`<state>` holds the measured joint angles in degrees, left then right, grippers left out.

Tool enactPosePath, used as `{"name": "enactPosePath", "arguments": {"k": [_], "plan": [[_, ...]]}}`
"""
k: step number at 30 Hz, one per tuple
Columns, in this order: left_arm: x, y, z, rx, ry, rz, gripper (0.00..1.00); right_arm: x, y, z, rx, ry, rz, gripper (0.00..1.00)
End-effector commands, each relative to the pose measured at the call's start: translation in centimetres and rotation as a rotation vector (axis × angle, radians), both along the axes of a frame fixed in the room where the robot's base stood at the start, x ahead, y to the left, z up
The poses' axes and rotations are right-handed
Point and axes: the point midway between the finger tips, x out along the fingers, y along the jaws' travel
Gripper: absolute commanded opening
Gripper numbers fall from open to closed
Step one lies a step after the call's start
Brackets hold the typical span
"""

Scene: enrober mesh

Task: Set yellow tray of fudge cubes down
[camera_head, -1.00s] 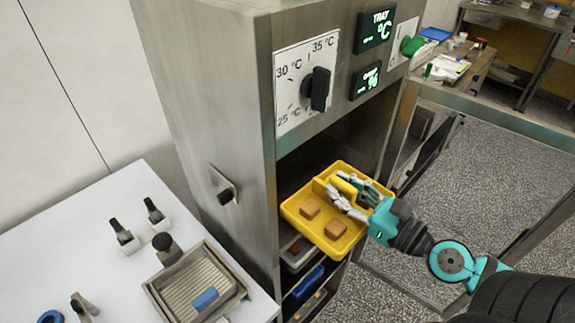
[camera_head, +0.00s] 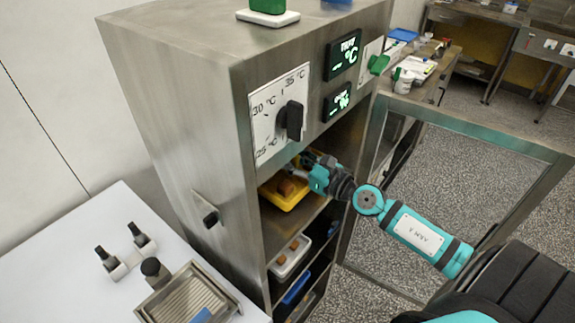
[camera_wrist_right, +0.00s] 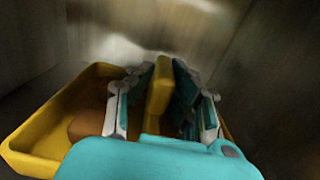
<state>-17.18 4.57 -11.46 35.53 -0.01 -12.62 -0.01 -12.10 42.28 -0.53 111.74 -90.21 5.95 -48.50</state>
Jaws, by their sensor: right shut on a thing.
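The yellow tray (camera_head: 285,201) is inside the top compartment of the steel cabinet, at its shelf level. It also shows in the right wrist view (camera_wrist_right: 38,158), around my gripper. A brown fudge cube (camera_wrist_right: 87,124) lies in it at the left; a cube also shows in the head view (camera_head: 287,187). My right gripper (camera_wrist_right: 160,88) is shut on the tray's upright yellow handle. In the head view my right gripper (camera_head: 306,168) reaches into the opening from the right. I cannot tell whether the tray's underside touches the shelf. My left gripper is not in view.
The steel cabinet (camera_head: 175,120) has lower shelves with a white tray (camera_head: 290,258) and a blue one (camera_head: 296,288). Its open door frame (camera_head: 480,130) stands at the right. A white table (camera_head: 60,275) is at the left.

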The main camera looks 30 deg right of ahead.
Motion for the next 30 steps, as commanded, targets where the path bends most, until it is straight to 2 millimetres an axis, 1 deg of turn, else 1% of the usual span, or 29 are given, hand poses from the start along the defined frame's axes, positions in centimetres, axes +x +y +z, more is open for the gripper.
{"name": "enactPosePath", "arguments": {"k": [1,4,9,12,18,23,24,28,29,30], "plan": [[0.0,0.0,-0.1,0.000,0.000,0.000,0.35,0.5,-0.1,0.1,0.000,-0.004,0.000,0.00],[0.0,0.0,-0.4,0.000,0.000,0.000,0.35,0.7,-0.1,-0.3,0.001,-0.003,0.000,0.00],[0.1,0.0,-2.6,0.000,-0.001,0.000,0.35,0.7,-0.1,-2.8,0.003,-0.001,-0.001,0.00],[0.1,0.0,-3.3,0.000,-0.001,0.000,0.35,0.7,-0.1,-3.7,0.003,-0.002,-0.001,0.00],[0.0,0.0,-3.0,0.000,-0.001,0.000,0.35,0.7,-0.1,-3.4,0.000,-0.002,0.000,0.00],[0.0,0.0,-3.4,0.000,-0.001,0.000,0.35,0.7,-0.1,-3.9,0.000,-0.002,0.000,0.00],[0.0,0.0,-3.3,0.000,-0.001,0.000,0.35,0.6,-0.1,-3.9,0.000,0.000,0.000,0.20],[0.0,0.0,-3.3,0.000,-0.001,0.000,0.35,0.6,-0.1,-3.8,0.000,0.000,0.000,0.37],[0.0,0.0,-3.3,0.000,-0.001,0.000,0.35,0.6,-0.1,-3.8,0.000,0.000,0.000,0.39],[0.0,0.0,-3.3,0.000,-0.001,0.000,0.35,0.6,-0.1,-3.8,0.000,0.000,0.000,0.39]]}}
